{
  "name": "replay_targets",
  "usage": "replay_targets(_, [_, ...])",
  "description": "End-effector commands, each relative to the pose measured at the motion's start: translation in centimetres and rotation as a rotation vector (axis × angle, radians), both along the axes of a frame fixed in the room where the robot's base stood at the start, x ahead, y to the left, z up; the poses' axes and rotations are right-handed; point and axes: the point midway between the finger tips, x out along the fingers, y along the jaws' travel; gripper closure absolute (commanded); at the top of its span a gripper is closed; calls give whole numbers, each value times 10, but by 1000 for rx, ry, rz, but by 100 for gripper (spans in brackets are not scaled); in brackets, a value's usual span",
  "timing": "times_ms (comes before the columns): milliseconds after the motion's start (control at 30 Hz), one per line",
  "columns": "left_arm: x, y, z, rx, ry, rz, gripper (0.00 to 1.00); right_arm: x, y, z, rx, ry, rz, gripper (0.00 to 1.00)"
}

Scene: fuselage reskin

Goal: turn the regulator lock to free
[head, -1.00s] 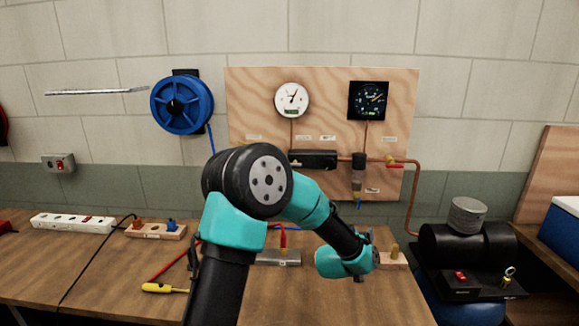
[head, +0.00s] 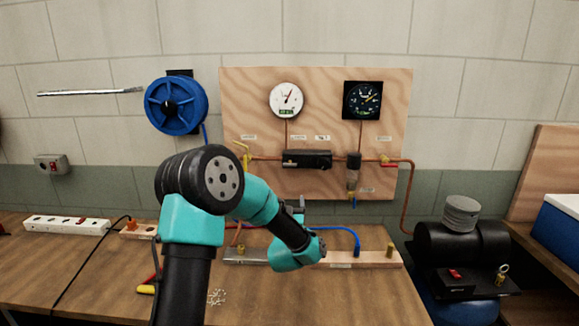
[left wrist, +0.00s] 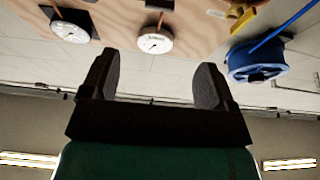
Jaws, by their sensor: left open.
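The black regulator body (head: 307,159) sits on the pipe across the plywood board (head: 240,110), below the white round gauge (head: 286,99). The lock's own position is too small to tell. My left gripper (head: 299,207) is below the regulator, partly hidden by my wrist, and appears to point upward. In the left wrist view my left gripper (left wrist: 155,82) is open with nothing between its fingers. The white gauge (left wrist: 155,38) shows beyond them. My right gripper is out of view.
A yellow-handled valve (head: 242,153) is left of the regulator and a red-handled one (head: 387,161) right. A clear bowl (head: 353,175) hangs beside it. A wooden block (head: 370,259) lies on the bench. A black compressor (head: 465,245) stands at right.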

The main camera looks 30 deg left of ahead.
Motion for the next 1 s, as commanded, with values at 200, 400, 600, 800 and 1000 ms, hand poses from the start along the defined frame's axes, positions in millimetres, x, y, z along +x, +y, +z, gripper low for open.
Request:
replay_targets(200, [16,9,7,-1,-1,1,19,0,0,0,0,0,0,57])
replay_targets(400, [42,23,20,-1,-3,0,19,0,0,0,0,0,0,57])
replay_targets(600, [69,38,32,0,0,1,19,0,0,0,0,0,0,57])
replay_targets(800, [94,52,44,-1,-2,1,19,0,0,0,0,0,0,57])
replay_targets(1000, [118,65,56,-1,-2,0,19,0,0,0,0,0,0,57])
